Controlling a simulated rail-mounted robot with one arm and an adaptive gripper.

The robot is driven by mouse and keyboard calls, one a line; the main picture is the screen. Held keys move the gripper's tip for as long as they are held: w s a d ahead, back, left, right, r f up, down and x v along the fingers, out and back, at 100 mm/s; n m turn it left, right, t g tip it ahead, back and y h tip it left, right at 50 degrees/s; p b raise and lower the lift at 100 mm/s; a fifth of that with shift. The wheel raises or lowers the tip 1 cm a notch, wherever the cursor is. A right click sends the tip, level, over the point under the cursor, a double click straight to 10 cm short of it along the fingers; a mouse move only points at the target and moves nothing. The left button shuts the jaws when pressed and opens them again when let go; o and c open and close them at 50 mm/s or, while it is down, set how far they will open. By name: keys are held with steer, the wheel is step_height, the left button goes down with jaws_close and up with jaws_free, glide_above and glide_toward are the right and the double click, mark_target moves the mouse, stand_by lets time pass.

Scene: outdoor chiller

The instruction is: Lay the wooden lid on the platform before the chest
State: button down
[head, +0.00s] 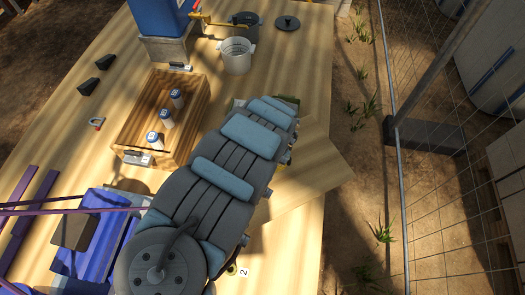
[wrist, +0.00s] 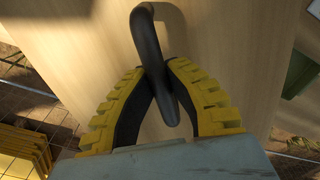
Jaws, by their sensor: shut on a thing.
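The wooden lid (wrist: 220,50) is a flat pale board with a black curved handle (wrist: 148,40) in the wrist view. My gripper (wrist: 156,70) has its two yellow-ridged fingers closed on that handle. In the head view my arm covers most of the gripper; the lid (head: 312,165) shows to its right, over the right edge of the pale wooden platform (head: 305,60). Its height above the platform is hard to tell. The wooden chest (head: 188,88) stands open to the left of my arm, with white-and-blue bottles (head: 166,119) inside.
A white pot (head: 236,62), a grey pot (head: 245,20) and a round dark lid (head: 287,23) stand behind. A blue container (head: 160,15) is at the back left. A carabiner (head: 96,123) and two black wedges (head: 88,87) lie left. A wire fence (head: 400,170) runs along the right.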

steer(key=d+f+m+b, duration=0.4)
steer(key=f+m+b, duration=0.3)
steer(key=f+b, duration=0.6)
steer(key=w+a+f+b, duration=0.2)
steer(key=a+f+b, duration=0.2)
steer(key=w+a+f+b, duration=0.2)
steer(key=a+f+b, duration=0.2)
steer(key=w+a+f+b, duration=0.3)
steer(key=f+b, duration=0.1)
steer(key=shift+a, duration=0.4)
steer(key=shift+f+b, duration=0.35)
steer(key=shift+f, duration=0.05)
steer(key=shift+f, duration=0.15)
steer(key=c, duration=1.2)
jaws_free()
steer(key=shift+o, duration=0.2)
